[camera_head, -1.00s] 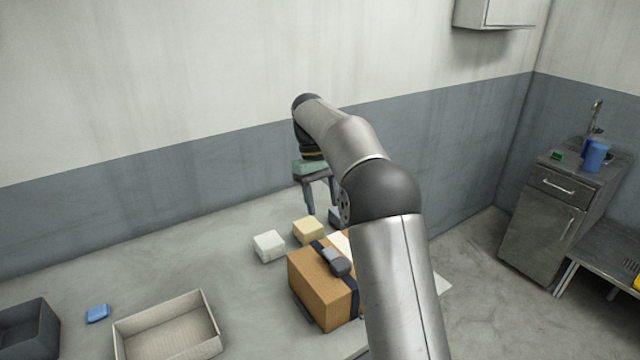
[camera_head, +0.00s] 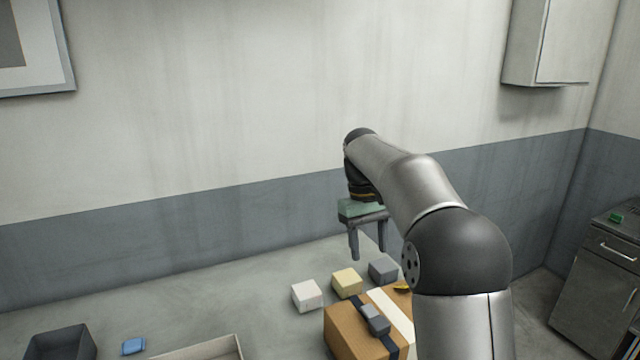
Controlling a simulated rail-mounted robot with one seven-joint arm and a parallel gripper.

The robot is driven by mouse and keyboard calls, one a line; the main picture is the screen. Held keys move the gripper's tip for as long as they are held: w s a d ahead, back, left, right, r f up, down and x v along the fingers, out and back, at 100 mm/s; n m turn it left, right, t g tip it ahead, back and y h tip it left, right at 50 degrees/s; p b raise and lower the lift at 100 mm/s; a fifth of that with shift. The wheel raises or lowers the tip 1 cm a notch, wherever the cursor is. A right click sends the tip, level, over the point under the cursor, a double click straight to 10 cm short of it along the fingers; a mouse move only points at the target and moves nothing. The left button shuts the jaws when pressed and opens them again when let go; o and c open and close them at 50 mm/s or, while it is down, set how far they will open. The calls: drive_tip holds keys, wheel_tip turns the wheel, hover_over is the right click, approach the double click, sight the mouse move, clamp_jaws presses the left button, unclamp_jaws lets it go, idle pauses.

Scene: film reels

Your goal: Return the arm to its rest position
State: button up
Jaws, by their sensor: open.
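My gripper (camera_head: 369,250) hangs at the end of my arm with its fingers pointing down, above the far part of the table. Its two fingers are apart, and nothing shows between them. White, yellow and grey blocks sit on the table below and in front of it. My arm reaches in from the lower right and bends down at the wrist.
A brown case (camera_head: 346,331) with a dark strap stands near the blocks: white (camera_head: 307,295), yellow (camera_head: 347,282) and grey (camera_head: 383,269). A beige tray (camera_head: 205,350), a dark bin (camera_head: 62,345) and a blue item (camera_head: 133,346) are at left. A cabinet (camera_head: 600,275) stands right.

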drive_tip(key=s+f+m+t, duration=0.1)
drive_tip(key=s+f, duration=0.3)
drive_tip(key=s, duration=0.6)
drive_tip(key=s+d+f+m+t, duration=0.1)
drive_tip(key=s+f, duration=0.3)
drive_tip(key=s, duration=0.7)
drive_tip(key=s+f+m+t+y, duration=0.1)
drive_tip(key=s+f, duration=0.2)
drive_tip(key=s, duration=0.8)
drive_tip(key=shift+s+d+f+m, duration=0.15)
drive_tip(key=shift+d+f+m, duration=0.1)
drive_tip(key=shift+f+m, duration=0.15)
